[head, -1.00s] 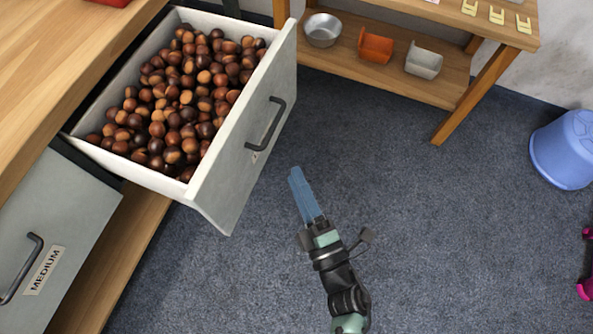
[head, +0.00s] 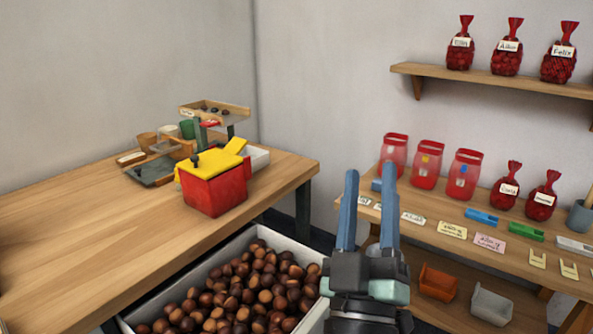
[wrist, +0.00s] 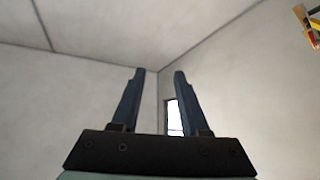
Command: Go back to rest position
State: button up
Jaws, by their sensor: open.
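In the wrist view the gripper (wrist: 154,100) is also open and empty, facing bare walls and ceiling, with a small bright window behind the right finger.
A wooden table (head: 85,240) on the left holds a red box with a yellow lid (head: 213,188) and a sorting device (head: 213,115). The shelf (head: 450,235) on the right holds red jars (head: 427,165), filled red bags and labels. More bags stand on the wall shelf (head: 490,80).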

jog(key=s+a+r+m+t+y, duration=0.1)
jog(key=s+a+r+y, duration=0.2)
jog(key=r, duration=0.4)
jog(key=s+a+r+m+t, duration=0.1)
jog(key=s+a+r+m, duration=0.15)
jog(key=s+r, duration=0.35)
jog(key=s+a+r+m+t+y, duration=0.1)
jog(key=s+a+r+y, duration=0.15)
jog(key=r, duration=0.65)
notch_tip(320, 180, up, 34)
jog(key=p, duration=3.5)
jog(key=shift+w+a+h, duration=0.25)
jog(key=shift+w+h, duration=0.1)
jog(key=shift+w, duration=0.1)
jog(key=shift+a+n, duration=0.1)
jog(key=shift+n, duration=0.15)
